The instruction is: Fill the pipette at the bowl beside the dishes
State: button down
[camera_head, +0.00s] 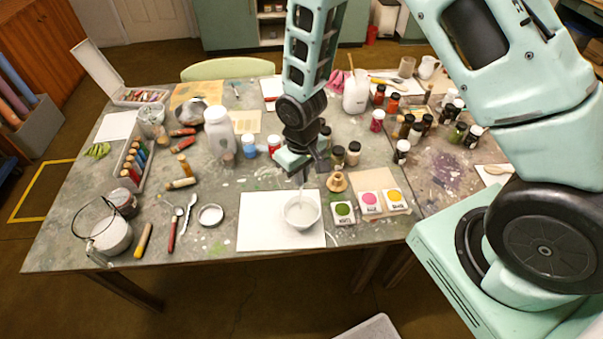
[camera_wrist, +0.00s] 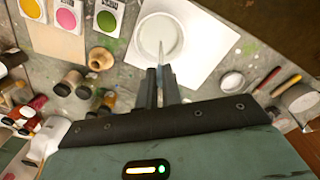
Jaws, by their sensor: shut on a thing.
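A white bowl (camera_head: 301,211) with pale liquid stands on a white sheet (camera_head: 262,222) near the table's front edge. It also shows in the wrist view (camera_wrist: 176,38). Beside it are dishes of green (camera_head: 342,209), pink (camera_head: 369,200) and yellow (camera_head: 394,197) pigment. My gripper (camera_wrist: 163,84) is shut on a slim pale pipette (camera_wrist: 161,52), which points down toward the bowl. In the wrist view the pipette's tip lies over the bowl's inside; I cannot tell whether it touches the liquid. The pipette's upper part is hidden between the fingers.
A small wooden pot (camera_head: 337,182) stands behind the green dish. Several pigment jars (camera_head: 353,153) stand behind my gripper and to the right. A white bottle (camera_head: 220,133) and a shallow round lid (camera_head: 210,215) are to the left.

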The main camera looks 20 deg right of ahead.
jog(key=shift+f+b, duration=1.65)
jog(key=shift+f, duration=0.6)
jog(key=c, duration=2)
grip_release()
jog(key=shift+r, duration=0.15)
jog(key=shift+r+p, duration=3.75)
jog(key=shift+r, duration=1.05)
